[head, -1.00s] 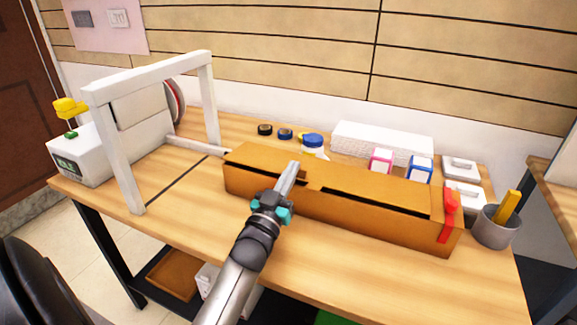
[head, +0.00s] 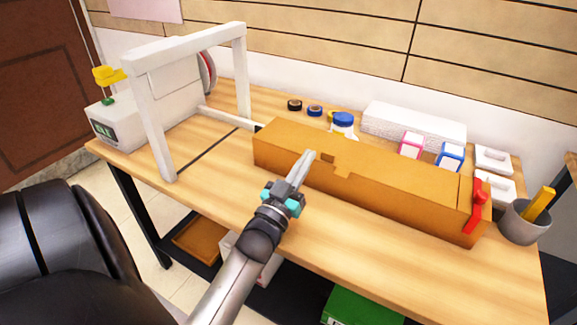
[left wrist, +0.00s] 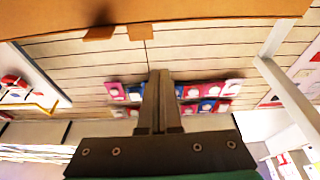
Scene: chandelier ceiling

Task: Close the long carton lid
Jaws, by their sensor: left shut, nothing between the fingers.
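The long brown carton (head: 400,200) lies on the wooden table (head: 340,245). Its lid (head: 420,180) lies flat over the top, with no dark gap visible along the front edge; a small notch shows near the middle. My left gripper (head: 310,156) is shut and empty, its fingertips overlapping the carton's front upper edge left of the notch. I cannot tell whether they touch. In the left wrist view, the shut fingers (left wrist: 160,75) point toward the wall, with the carton's brown underside or edge (left wrist: 130,12) across the top. My right gripper is not in view.
A white frame (head: 155,110) stands at the table's left. Tape rolls (head: 314,111) and white boxes (head: 415,125) lie behind. The table front is clear.

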